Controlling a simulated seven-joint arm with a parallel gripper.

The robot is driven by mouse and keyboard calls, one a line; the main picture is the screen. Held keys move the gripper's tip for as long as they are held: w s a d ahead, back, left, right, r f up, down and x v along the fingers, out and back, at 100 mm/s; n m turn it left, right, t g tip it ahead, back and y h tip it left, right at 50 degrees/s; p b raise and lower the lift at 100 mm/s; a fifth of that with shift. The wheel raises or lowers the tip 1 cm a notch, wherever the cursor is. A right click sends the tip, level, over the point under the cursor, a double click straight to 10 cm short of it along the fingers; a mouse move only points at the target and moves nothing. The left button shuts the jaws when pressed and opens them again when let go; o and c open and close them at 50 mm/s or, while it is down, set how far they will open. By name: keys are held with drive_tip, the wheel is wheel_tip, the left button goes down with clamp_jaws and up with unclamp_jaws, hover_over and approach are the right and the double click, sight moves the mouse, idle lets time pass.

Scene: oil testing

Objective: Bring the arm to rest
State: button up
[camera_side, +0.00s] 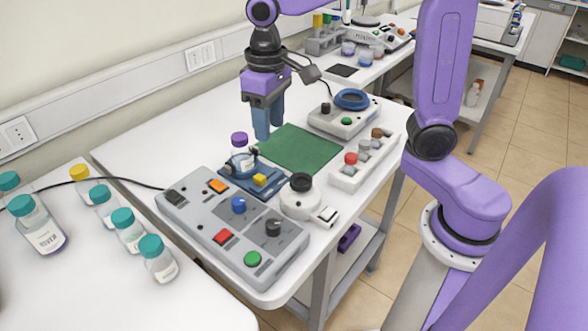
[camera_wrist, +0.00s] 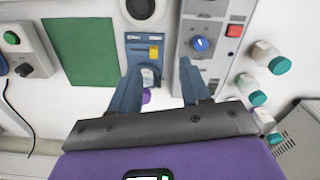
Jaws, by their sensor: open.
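My gripper (camera_side: 263,134) hangs pointing down above the table, with nothing seen in it. In the wrist view its two blue-grey fingers (camera_wrist: 160,80) are spread apart. A small bottle with a purple cap (camera_side: 239,139) stands upright at the blue device (camera_side: 252,183), below and left of the fingers in the side view. In the wrist view the purple cap (camera_wrist: 146,96) shows between the fingers, partly hidden by the left one. The bottle's lower part is partly hidden by the device.
A grey control box (camera_side: 232,236) with coloured knobs stands in front. A green mat (camera_side: 298,149) lies flat behind the blue device. A white round device (camera_side: 300,200), a rack of small capped vials (camera_side: 363,160) and a blue-ringed device (camera_side: 345,117) stand right. Several teal-capped bottles (camera_side: 131,234) stand left.

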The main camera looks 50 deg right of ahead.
drive_tip(key=s+d+f+n, duration=0.2)
drive_tip(key=s+n, duration=0.3)
drive_tip(key=s, duration=0.5)
drive_tip(key=s+d+f+n, duration=0.3)
drive_tip(key=s+d+n, duration=0.1)
drive_tip(key=s, duration=0.7)
drive_tip(key=shift+s+f+n, duration=0.15)
drive_tip(key=shift+f+n, duration=0.15)
drive_tip(key=shift+n, duration=0.2)
